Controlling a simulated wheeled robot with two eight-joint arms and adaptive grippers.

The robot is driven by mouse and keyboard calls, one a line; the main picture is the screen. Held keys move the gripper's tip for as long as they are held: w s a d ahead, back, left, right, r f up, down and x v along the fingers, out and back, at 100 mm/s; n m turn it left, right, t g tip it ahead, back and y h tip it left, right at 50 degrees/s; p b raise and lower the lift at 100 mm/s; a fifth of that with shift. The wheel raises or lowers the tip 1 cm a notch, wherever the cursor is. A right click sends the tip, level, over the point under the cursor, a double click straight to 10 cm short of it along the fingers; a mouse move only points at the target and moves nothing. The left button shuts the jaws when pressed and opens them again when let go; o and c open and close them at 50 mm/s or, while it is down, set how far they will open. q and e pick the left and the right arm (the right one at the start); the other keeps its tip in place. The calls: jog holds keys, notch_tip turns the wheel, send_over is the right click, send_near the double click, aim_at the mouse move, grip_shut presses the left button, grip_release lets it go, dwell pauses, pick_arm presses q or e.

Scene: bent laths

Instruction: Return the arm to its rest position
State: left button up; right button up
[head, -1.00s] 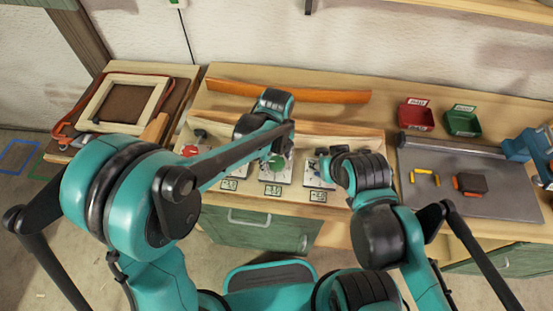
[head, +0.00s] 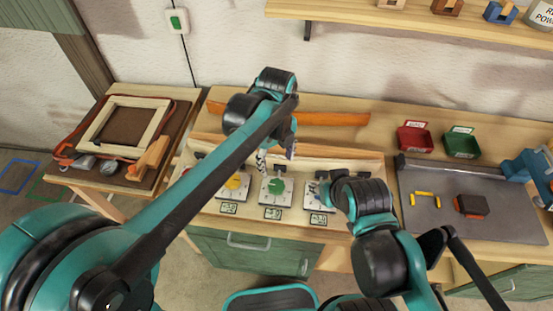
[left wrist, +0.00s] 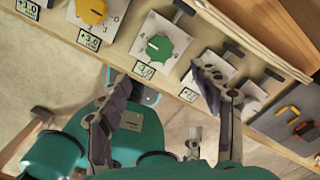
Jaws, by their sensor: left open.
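My left gripper (head: 276,158) is open and empty, above the green dial at the bench's front. In the left wrist view its two fingers are spread apart (left wrist: 160,88), with the green knob (left wrist: 158,46) beyond and between them. The left arm crosses the head view from the lower left. My right arm's wrist (head: 350,192) is over the right-hand dial plate (head: 318,200). The right gripper's fingers are too hidden to judge. The yellow knob (head: 237,182) and green knob (head: 276,187) sit on pale plates above small number labels.
An orange bent lath (head: 325,118) lies behind the dial panel. Red (head: 413,138) and green (head: 461,144) trays stand at the right. A grey plate (head: 430,225) holds small yellow pieces and a dark block. A wooden frame (head: 145,105) lies on the left side table. A shelf (head: 350,14) hangs above.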

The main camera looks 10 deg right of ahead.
dwell(0.4)
pick_arm(q)
jog(key=s+a+f+n+t+b, duration=0.1)
jog(key=s+a+n+t, duration=0.2)
jog(key=a+n, duration=0.9)
jog(key=s+a+f+n+t+b, duration=0.1)
jog(key=s+a+n+t, duration=0.3)
jog(key=a+n, duration=0.8)
jog(key=s+n, duration=0.2)
jog(key=n, duration=0.4)
jog(key=shift+s+a+f, duration=0.15)
jog(key=shift+a, duration=0.1)
jog(key=shift+n, duration=0.3)
